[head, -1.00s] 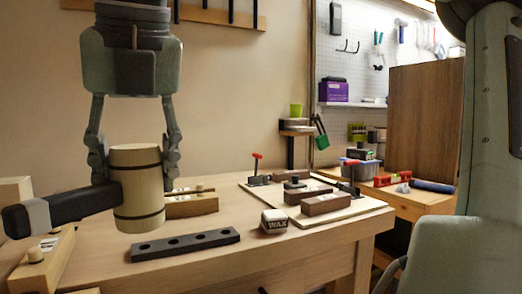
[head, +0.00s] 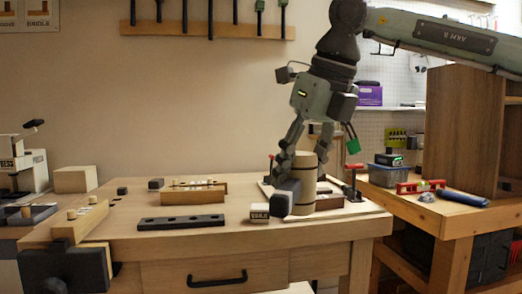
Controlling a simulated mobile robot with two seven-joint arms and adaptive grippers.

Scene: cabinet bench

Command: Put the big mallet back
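The big mallet (head: 304,170) has a pale wooden barrel head with dark bands and a dark handle. My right gripper (head: 303,158) has its fingers on both sides of the head and is shut on it. The head is roughly upright, and the handle points towards me, its thick dark end foreshortened. The mallet overlaps the fixture board at the bench's right; I cannot tell how far above the bench it is. A wall rack (head: 207,24) with several hanging tools is at the top. My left gripper is not in view.
On the bench (head: 130,222) are a dark bar with holes (head: 180,223), a wooden block (head: 193,195) and a wax tin (head: 259,213). A toggle clamp (head: 353,180) stands right of the mallet. A press (head: 18,165) is at far left, a tall brown cabinet (head: 462,130) at right.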

